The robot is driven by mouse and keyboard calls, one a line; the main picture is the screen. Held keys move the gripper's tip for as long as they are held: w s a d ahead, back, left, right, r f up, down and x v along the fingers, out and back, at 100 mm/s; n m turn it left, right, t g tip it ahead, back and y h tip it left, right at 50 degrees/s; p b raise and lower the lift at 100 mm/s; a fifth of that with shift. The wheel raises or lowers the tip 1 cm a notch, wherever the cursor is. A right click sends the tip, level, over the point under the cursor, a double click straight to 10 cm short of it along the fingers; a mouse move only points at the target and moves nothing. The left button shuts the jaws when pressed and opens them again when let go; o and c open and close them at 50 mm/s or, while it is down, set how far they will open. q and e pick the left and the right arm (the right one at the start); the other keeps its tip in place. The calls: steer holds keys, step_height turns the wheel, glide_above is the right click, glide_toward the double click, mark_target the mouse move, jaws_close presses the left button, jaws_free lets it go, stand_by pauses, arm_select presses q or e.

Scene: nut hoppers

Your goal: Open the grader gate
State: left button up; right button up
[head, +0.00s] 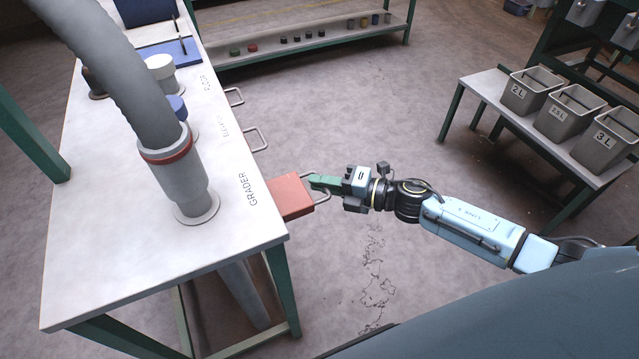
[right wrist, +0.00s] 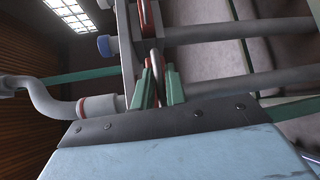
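The grader gate (head: 291,197) is a flat red-orange plate sticking out from the table's right edge, beside the printed word GRADER. A grey metal loop handle (head: 321,200) is on its outer end. My right gripper (head: 318,182) reaches the handle from the right. In the right wrist view its green fingertips (right wrist: 159,72) stand close together on both sides of the handle bar (right wrist: 155,58), and it looks shut on it. Part of the red plate (right wrist: 147,16) shows beyond them. My left gripper is not in view.
A thick grey pipe (head: 180,180) stands on the white table (head: 115,245) above the gate. Two other loop handles (head: 256,139) show farther along the edge, with no plate out. Grey bins (head: 536,91) stand on a bench at the right. The floor between is clear.

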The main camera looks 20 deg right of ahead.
steer(key=o, duration=0.3)
